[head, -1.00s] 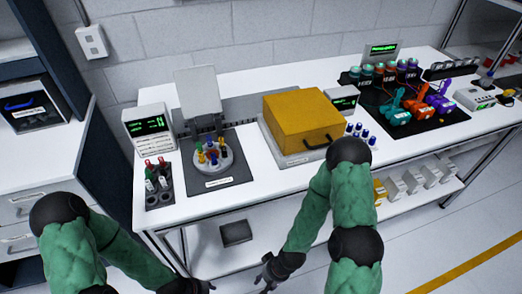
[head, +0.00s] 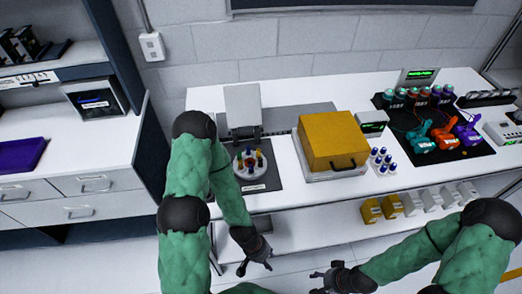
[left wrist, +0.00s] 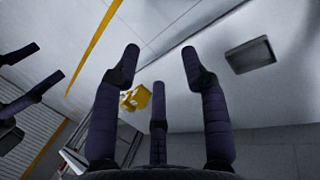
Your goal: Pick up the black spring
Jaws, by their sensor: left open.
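I cannot make out a black spring in either view. My left gripper (head: 256,263) hangs low in front of the workbench, open and empty. Its dark fingers stand apart in the left wrist view (left wrist: 160,72), with nothing between them. My right gripper (head: 328,277) is at the bottom of the head view, right of the left one. Its fingers look spread and empty, and they show at the left edge of the left wrist view (left wrist: 28,82).
A white workbench (head: 227,203) carries a round holder (head: 250,163), a yellow box (head: 333,138), blue-capped vials (head: 381,160) and coloured devices on a black mat (head: 475,150). Small boxes (head: 410,203) stand on its lower shelf. A drawer counter (head: 95,187) with a purple tray (head: 22,154) is left.

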